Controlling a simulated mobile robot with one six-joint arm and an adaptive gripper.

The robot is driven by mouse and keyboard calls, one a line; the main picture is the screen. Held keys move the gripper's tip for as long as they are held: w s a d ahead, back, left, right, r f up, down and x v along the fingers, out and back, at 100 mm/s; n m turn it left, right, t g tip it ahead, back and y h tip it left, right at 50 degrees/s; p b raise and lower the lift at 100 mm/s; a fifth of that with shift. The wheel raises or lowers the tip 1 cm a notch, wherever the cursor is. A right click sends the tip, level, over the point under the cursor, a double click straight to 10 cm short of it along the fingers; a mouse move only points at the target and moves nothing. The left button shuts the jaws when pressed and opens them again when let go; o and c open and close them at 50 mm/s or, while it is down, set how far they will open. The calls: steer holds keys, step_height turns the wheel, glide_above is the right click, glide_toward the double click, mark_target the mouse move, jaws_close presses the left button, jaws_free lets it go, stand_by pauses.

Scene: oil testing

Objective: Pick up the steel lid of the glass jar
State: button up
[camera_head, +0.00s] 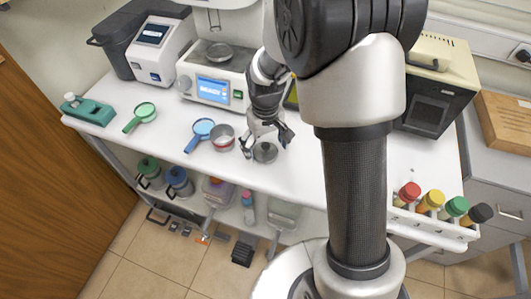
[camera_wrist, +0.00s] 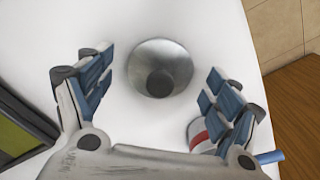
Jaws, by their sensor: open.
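The steel lid (camera_head: 265,153) is a small round grey disc with a dark knob, low on the white bench near its front edge. In the wrist view the lid (camera_wrist: 145,56) shows from above, between the two fingers and slightly beyond them. My gripper (camera_head: 266,143) is open and points down over the lid; its blue-padded fingers (camera_wrist: 158,82) stand apart on either side, with nothing between them touching the lid that I can see. Whether the glass jar is under the lid cannot be told.
A round dish with a red band (camera_head: 222,138) stands just left of my gripper; it is partly behind a finger in the wrist view (camera_wrist: 196,130). Blue (camera_head: 199,132) and green (camera_head: 140,117) handled tools lie further left. A screen instrument (camera_head: 213,88) stands behind. Capped bottles (camera_head: 432,200) stand right.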

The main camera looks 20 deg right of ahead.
steer(key=shift+r, duration=0.1)
steer(key=shift+c, duration=0.3)
steer(key=c, duration=1.1)
